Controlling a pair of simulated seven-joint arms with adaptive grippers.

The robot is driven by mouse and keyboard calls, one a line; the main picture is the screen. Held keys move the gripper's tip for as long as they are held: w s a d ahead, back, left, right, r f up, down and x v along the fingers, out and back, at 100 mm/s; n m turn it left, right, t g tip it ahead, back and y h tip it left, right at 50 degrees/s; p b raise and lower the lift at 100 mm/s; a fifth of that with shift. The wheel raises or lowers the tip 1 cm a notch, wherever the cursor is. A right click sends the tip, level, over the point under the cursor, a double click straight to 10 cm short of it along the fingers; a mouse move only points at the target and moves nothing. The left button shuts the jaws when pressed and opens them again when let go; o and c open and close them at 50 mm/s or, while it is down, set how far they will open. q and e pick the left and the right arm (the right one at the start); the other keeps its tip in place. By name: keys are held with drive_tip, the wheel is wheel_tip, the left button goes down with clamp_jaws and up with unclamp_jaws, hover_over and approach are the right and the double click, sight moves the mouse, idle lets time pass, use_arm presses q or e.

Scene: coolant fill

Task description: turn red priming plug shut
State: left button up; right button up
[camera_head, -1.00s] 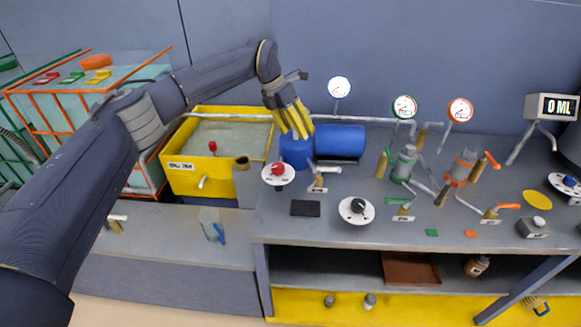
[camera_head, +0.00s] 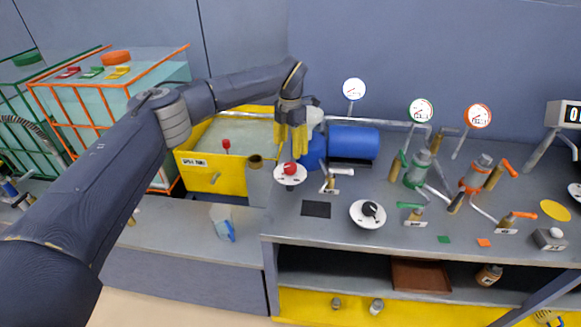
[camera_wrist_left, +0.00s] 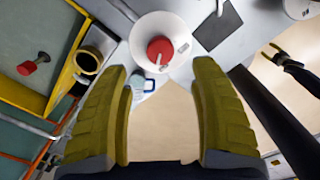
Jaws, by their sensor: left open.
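A red plug with a pale mark across its top (camera_head: 290,169) sits on a round white disc (camera_head: 279,179) at the left end of the bench. The red plug also shows in the left wrist view (camera_wrist_left: 159,48), with the white disc (camera_wrist_left: 143,27) around it. My left gripper (camera_head: 291,150) is above and just behind the plug, yellow fingers pointing down. In the left wrist view my left gripper (camera_wrist_left: 163,70) is open and empty, with the plug ahead of the gap between its fingertips, apart from them.
A yellow tank (camera_head: 205,181) with another red knob (camera_head: 226,145) stands left of the plug. A blue cylinder (camera_head: 353,142) lies behind it. A small lever valve (camera_head: 330,183), a black pad (camera_head: 316,209) and a black-knobbed dial (camera_head: 368,213) are close to its right.

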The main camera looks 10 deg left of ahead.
sight(290, 165)
use_arm(q)
wheel_tip(290, 165, down, 9)
drive_tip(key=shift+r, duration=0.1)
idle(0.3)
drive_tip(key=c, duration=1.3)
